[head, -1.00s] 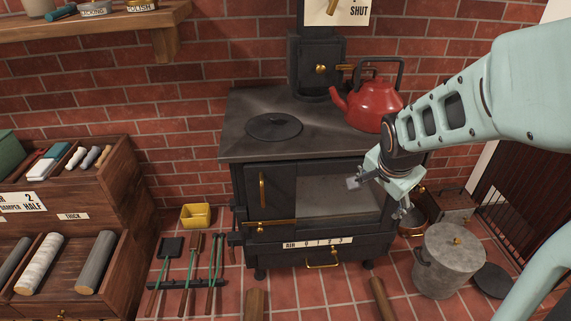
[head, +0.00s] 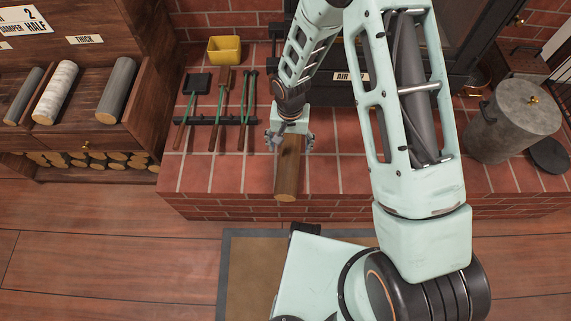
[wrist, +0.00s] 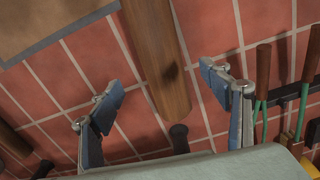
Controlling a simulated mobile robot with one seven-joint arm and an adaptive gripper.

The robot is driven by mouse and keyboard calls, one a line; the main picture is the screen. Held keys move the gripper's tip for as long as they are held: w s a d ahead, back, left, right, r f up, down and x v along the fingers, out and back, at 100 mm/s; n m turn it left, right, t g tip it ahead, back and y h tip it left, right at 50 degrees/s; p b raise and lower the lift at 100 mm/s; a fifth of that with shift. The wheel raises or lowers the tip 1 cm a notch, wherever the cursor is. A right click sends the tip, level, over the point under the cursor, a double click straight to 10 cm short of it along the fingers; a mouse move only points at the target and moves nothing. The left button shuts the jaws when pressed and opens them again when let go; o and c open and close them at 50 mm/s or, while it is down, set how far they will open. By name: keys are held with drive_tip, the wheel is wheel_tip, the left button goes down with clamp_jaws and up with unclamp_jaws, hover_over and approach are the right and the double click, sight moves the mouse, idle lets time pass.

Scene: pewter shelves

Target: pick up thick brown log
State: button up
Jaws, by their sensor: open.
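A thick brown log (head: 289,172) lies on the red tiled hearth, its pale cut end at the hearth's front edge. My gripper (head: 290,143) is above its far part, with one finger on each side in the head view. In the wrist view the log (wrist: 158,55) runs down from the top edge to between the spread fingers of my gripper (wrist: 160,82). The fingers are apart from it and the jaws are empty. The exact height of the fingertips over the log is hard to tell.
Fire tools (head: 218,120) on a dark rack lie just left of the log, close to one finger in the wrist view. A yellow box (head: 225,50) stands behind them. A wooden rack (head: 135,125) holds grey and white logs. A lidded metal bin (head: 510,120) stands right.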

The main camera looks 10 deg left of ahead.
sight(288, 159)
drive_tip(key=f, duration=0.2)
drive_tip(key=f+b, duration=0.1)
drive_tip(key=f, duration=0.2)
drive_tip(key=shift+s+a+f, duration=0.1)
drive_tip(key=shift+s, duration=0.1)
drive_tip(key=shift+w+f+b, duration=0.1)
drive_tip(key=shift+f+b, duration=1.05)
drive_tip(key=shift+f, duration=1.85)
drive_tip(key=shift+c, duration=0.3)
drive_tip(key=shift+r, duration=0.1)
drive_tip(key=c, duration=1.8)
